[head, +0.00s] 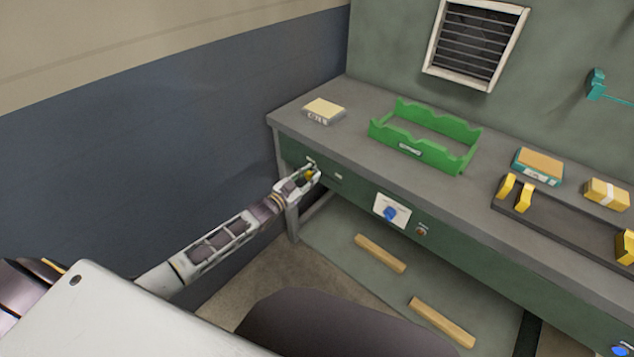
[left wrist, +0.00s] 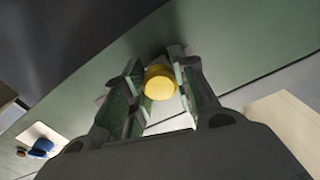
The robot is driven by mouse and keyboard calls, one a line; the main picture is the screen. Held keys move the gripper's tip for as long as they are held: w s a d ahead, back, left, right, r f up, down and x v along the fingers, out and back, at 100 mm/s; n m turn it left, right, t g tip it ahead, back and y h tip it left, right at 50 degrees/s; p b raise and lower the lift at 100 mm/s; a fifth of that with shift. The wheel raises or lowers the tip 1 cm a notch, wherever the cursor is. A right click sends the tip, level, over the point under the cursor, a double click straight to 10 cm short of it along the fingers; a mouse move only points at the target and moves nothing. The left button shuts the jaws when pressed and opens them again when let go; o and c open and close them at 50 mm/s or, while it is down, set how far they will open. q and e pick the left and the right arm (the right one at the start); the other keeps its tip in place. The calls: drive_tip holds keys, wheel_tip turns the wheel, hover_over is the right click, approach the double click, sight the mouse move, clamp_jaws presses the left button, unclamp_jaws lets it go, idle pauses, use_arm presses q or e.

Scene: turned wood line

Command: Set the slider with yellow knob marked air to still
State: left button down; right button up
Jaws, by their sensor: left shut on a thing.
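The slider's yellow knob (left wrist: 161,83) shows between the two fingers of my left gripper (left wrist: 160,95) in the left wrist view. The fingers are shut on the knob. In the head view the yellow knob (head: 309,174) is a small spot at the tip of my left gripper (head: 312,175), at the left end of the green bench front. Small pale labels (head: 338,176) are on the front beside it. The slider's track and the wording of the labels are hidden or too small to read. My right gripper is not in view.
A white plate with a blue knob (head: 390,213) is on the bench front to the right, with a round brown button (head: 421,230) beside it. A green tray (head: 420,152) stands on the bench top. Wooden bars (head: 380,253) lie on the lower shelf. A dark wall is at left.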

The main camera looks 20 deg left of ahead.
use_arm(q)
drive_tip(key=a, duration=0.1)
drive_tip(key=w+a, duration=0.1)
drive_tip(key=shift+a+r, duration=0.1)
drive_tip(key=shift+a, duration=0.3)
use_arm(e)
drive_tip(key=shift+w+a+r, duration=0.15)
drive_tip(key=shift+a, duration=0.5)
use_arm(q)
drive_tip(key=c, duration=1.5)
unclamp_jaws()
drive_tip(key=o, duration=0.4)
drive_tip(key=shift+a, duration=0.1)
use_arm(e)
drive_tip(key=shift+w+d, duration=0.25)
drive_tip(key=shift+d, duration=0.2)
use_arm(q)
drive_tip(key=shift+s, duration=0.1)
